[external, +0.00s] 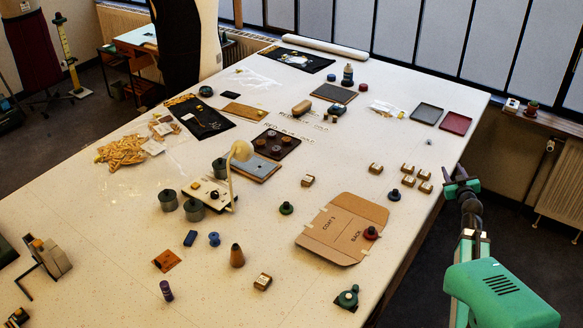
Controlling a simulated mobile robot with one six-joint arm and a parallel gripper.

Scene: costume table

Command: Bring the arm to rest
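My green and dark arm rises at the right, beside the right edge of the long white table (420,235). My gripper (462,180) is at the arm's far end, near that edge and to the right of several small wooden blocks (408,168). It is seen from behind and is small, so I cannot tell whether its fingers are open or shut. I see nothing held in it, but the fingertips are partly hidden.
A cardboard pattern piece (335,236) with a dark red knob on it lies nearest the arm. Grey cylinders (193,210), a lamp (240,152) and dark and red trays (455,123) stand farther off. A radiator (560,185) is under the window at right.

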